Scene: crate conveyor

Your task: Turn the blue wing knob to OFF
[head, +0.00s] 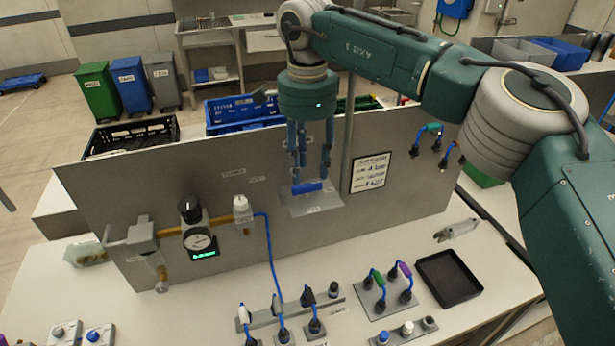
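The blue wing knob (308,187) is a short blue bar on a grey plate (312,203) at the upright metal panel, in the middle of the head view. The bar lies roughly level in the picture. Any position marks on the plate are too small to read. My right gripper (312,178) hangs from above with its blue fingers pointing down, spread apart, the tips at the bar. Whether they touch the knob I cannot tell. My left gripper is not in view.
The metal panel (110,185) also carries a gauge (201,241) with pipework, and a printed label sheet (371,173). Cables and plugs sit on the bench in front. A black tray (449,277) lies at right. A blue crate (240,109) stands behind the panel.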

